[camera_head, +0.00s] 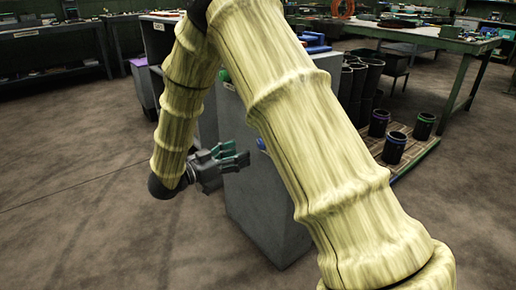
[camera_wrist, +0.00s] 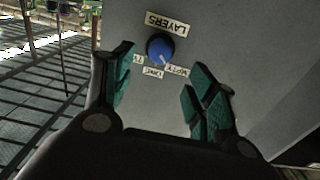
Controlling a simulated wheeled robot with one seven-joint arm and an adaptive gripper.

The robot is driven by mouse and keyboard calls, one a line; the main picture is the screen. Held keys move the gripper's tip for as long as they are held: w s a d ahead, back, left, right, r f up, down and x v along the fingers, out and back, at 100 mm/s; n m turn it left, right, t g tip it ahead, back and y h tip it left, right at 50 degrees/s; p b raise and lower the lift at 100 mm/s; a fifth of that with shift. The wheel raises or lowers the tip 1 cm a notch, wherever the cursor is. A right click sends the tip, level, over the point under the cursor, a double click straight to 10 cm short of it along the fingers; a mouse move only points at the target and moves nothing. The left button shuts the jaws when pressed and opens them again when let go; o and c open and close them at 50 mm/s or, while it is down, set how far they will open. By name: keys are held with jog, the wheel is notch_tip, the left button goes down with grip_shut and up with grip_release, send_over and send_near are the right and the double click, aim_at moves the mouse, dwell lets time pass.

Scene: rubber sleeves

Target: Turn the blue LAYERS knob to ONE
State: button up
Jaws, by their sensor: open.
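The blue LAYERS knob (camera_wrist: 160,47) is on a grey panel in the wrist view, with an upside-down LAYERS label (camera_wrist: 168,21) above it. Small labels lie below it: ONE (camera_wrist: 152,72) in the middle, one reading like EMPTY (camera_wrist: 177,70) at right, and one partly hidden at left. A pale pointer mark on the knob seems to face down-right, near EMPTY; it is too small to be sure. My gripper (camera_wrist: 158,72) is open, its green-padded fingers either side of the knob and apart from it. In the head view my gripper (camera_head: 242,158) is left of the knob (camera_head: 261,144).
The knob is on a grey cabinet (camera_head: 262,205), partly behind my arm. Black cylinders with coloured rings (camera_head: 395,147) stand on a wooden pallet at right. A green table (camera_head: 425,40) is behind. The floor (camera_head: 90,190) at left is clear.

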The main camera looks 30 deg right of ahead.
jog(key=d+b, duration=0.3)
jog(key=d, duration=0.5)
jog(key=shift+w+d, duration=0.3)
jog(key=shift+d, duration=0.1)
jog(key=shift+c, duration=0.2)
jog(key=c, duration=1)
